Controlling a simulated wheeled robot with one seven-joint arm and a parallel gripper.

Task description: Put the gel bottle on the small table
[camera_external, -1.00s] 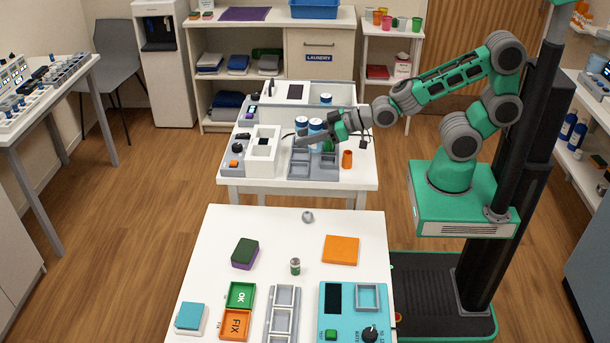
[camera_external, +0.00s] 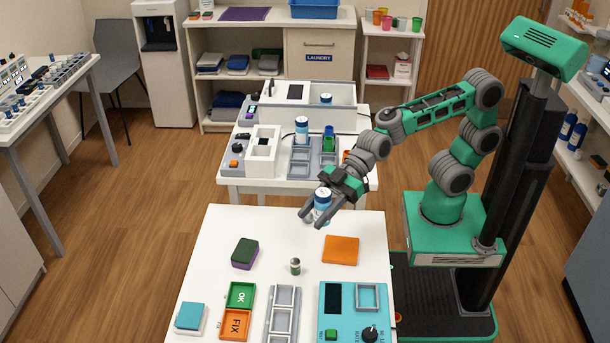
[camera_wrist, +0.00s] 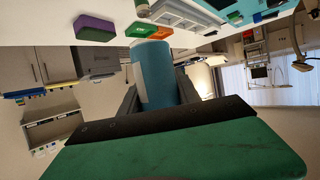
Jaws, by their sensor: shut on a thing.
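My gripper (camera_external: 318,216) is shut on a blue-and-white bottle (camera_external: 322,199) and holds it over the back edge of the near white table (camera_external: 225,218). Whether it is the gel bottle cannot be read from its label. In the wrist view the bottle's blue side (camera_wrist: 152,72) shows between my two fingers (camera_wrist: 155,95). The bottle looks roughly upright in the external view. A similar bottle (camera_external: 302,131) stands on the farther white table (camera_external: 228,172), and another (camera_external: 326,99) stands behind it.
The near table holds a green-and-purple block (camera_external: 245,253), a small can (camera_external: 295,266), an orange square (camera_external: 341,249), OK and FIX trays (camera_external: 237,311), a grey rack (camera_external: 283,315) and a teal device (camera_external: 353,312). Its back left part is clear.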

